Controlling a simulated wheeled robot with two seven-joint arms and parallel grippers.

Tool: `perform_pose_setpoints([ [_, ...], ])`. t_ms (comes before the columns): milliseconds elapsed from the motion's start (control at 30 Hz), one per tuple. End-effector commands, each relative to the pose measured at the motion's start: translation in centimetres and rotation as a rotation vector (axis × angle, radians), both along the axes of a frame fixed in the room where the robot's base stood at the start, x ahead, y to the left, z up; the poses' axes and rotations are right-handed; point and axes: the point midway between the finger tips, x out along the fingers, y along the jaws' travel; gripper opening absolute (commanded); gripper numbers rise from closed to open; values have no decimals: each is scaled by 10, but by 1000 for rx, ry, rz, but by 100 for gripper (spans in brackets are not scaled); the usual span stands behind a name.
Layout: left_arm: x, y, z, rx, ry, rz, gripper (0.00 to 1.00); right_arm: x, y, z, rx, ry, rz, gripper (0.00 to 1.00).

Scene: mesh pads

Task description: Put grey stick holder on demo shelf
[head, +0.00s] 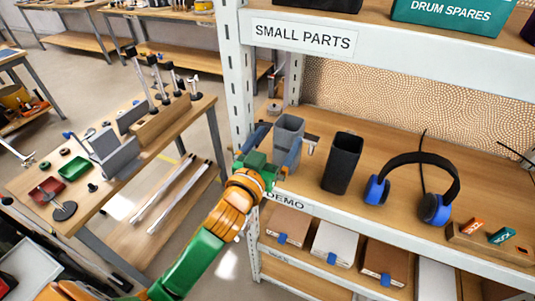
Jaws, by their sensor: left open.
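The grey stick holder (289,130) is an open-topped, square grey cup at the left end of the demo shelf (390,150), close to the upright post. It looks upright and appears to stand on the wooden board; its base is partly hidden by my gripper. My left gripper (284,141) reaches in from the lower left. It is open, with its fingers to either side of the holder; whether they touch it I cannot tell. My right gripper is not in view.
A black square cup (342,163) stands right of the holder. Blue-and-black headphones (433,207) and a small wooden block (490,240) are farther right. The white post (236,75) rises close to my gripper. A workbench (180,125) with tools stands at left.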

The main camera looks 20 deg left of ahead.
Motion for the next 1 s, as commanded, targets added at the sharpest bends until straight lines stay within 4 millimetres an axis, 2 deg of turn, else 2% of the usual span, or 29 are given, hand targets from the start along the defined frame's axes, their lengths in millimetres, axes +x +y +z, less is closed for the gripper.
perform_pose_setpoints([
  [100, -27, 1, -4, -1, 2, -1, 100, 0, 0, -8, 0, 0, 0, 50],
  [200, -45, 2, -3, -1, 2, 0, 100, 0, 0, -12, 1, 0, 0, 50],
  [300, -54, 2, -2, 0, 1, 1, 100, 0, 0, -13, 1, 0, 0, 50],
  [767, -57, 2, -1, 0, 3, 1, 100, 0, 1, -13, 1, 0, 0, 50],
  [833, -59, 5, -14, 4, 56, 12, 100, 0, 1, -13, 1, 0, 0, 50],
  [867, -61, 7, -27, 10, 107, 22, 100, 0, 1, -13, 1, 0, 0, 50],
  [967, -83, 16, -93, 41, 374, 54, 100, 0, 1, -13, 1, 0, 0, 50],
  [1000, -98, 18, -121, 59, 496, 57, 100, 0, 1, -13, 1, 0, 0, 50],
])
